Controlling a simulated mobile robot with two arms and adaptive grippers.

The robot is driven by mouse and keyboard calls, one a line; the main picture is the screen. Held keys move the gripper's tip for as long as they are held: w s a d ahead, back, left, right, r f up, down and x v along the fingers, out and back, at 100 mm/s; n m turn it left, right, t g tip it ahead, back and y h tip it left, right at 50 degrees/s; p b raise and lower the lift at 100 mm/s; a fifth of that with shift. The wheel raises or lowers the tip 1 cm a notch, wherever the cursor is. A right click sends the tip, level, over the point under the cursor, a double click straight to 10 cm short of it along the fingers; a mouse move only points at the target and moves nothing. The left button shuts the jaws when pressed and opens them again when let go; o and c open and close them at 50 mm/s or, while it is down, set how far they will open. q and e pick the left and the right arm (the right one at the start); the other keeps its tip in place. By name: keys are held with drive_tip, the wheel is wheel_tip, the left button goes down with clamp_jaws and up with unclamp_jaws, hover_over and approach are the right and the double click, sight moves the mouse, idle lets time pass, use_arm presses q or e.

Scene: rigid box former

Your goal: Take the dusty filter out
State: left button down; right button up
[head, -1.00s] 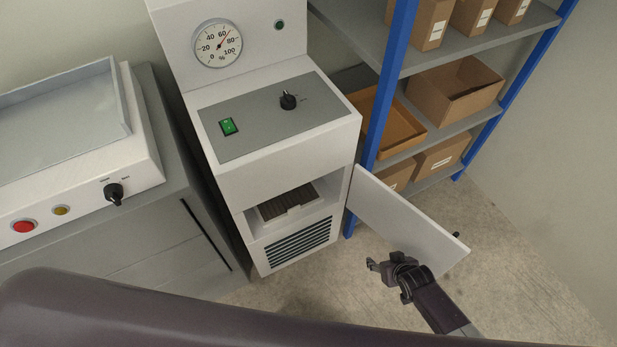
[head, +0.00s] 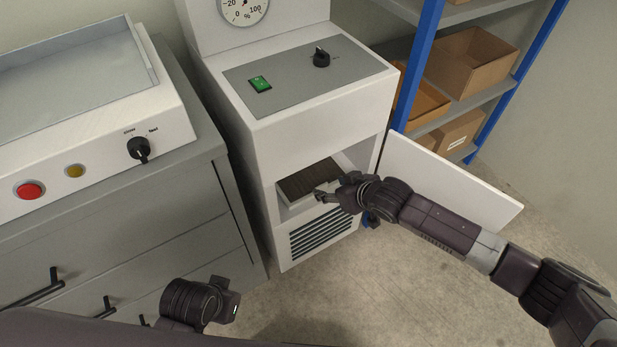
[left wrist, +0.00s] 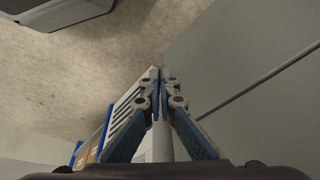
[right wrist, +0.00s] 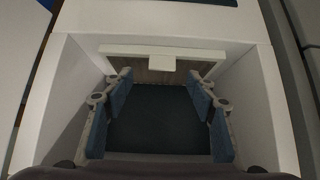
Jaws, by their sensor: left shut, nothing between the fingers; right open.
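The dusty filter (head: 306,180) lies in the open bay of the white cabinet (head: 290,125). Its top is brown and pleated, with a pale front edge. In the right wrist view its pale frame (right wrist: 125,51) and small white tab (right wrist: 175,63) show just beyond my fingertips. My right gripper (head: 326,194) is open at the bay mouth, in front of the filter; its two spread fingers also show in the right wrist view (right wrist: 160,82). I see no hold on the filter. My left gripper (left wrist: 160,76) is shut and empty, low and away from the cabinet.
The bay's white door (head: 455,185) stands open to the right, close to my right arm. A vent grille (head: 322,233) is below the bay. A grey drawer unit (head: 150,235) stands left. A blue-post shelf (head: 418,65) with boxes is behind the door. Floor in front is clear.

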sight(322, 186)
use_arm(q)
drive_tip(key=b+v, duration=0.2)
drive_tip(key=v, duration=0.5)
drive_tip(key=shift+w+r, duration=0.2)
drive_tip(key=shift+r, duration=0.05)
use_arm(e)
drive_tip(key=x, duration=0.5)
drive_tip(key=shift+a, duration=0.25)
use_arm(q)
drive_tip(key=shift+a, duration=0.15)
use_arm(e)
drive_tip(key=c, duration=1.3)
